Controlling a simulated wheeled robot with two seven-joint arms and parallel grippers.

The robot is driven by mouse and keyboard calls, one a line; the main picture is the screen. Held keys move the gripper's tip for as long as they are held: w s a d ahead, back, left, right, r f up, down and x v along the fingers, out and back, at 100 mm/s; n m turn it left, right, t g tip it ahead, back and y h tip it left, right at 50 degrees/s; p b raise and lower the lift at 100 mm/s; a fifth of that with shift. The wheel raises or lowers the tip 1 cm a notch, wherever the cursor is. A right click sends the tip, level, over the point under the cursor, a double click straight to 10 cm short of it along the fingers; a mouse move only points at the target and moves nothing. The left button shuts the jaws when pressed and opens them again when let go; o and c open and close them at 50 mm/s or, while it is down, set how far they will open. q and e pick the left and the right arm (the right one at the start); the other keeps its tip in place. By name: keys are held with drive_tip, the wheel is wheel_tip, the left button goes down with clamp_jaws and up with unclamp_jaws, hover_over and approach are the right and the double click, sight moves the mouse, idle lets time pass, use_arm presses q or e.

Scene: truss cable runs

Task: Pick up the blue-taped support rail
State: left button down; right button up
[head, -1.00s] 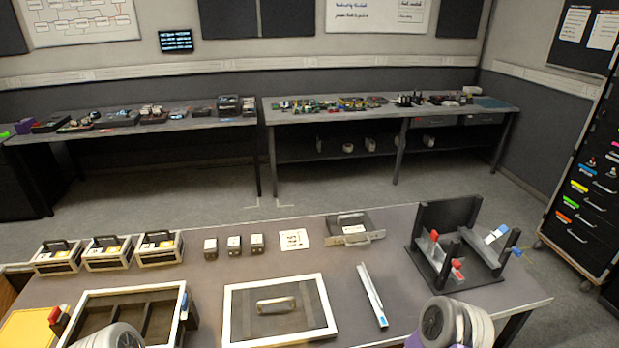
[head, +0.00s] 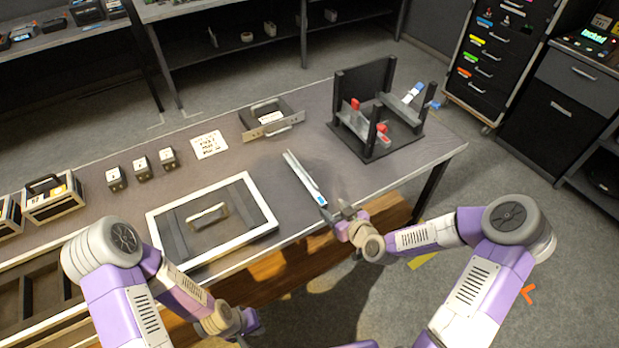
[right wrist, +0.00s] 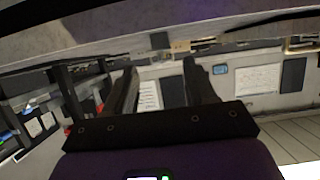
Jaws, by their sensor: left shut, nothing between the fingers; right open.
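The blue-taped support rail (head: 302,175) is a slim pale bar lying on the table, with blue tape at its near end. My right gripper (head: 335,211) is open and empty, just right of and nearer than that taped end; I cannot tell its height above the table. In the right wrist view its two dark fingers (right wrist: 160,88) are spread, with no rail between them. My left gripper (head: 243,340) is shut and empty, low at the bottom of the head view, partly out of frame and far from the rail.
A dark fixture (head: 378,140) with red-marked and blue-marked pieces stands right of the rail. A white-framed panel with a handle (head: 211,217) lies to its left. A grey drawer-like tray (head: 270,120) and small blocks (head: 141,164) sit behind. The table around the rail is clear.

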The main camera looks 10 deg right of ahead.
sight(321, 201)
drive_tip(key=b+x, duration=0.1)
drive_tip(key=x, duration=0.5)
drive_tip(key=shift+s+a+f, duration=0.1)
drive_tip(key=shift+a+f, duration=0.05)
clamp_jaws()
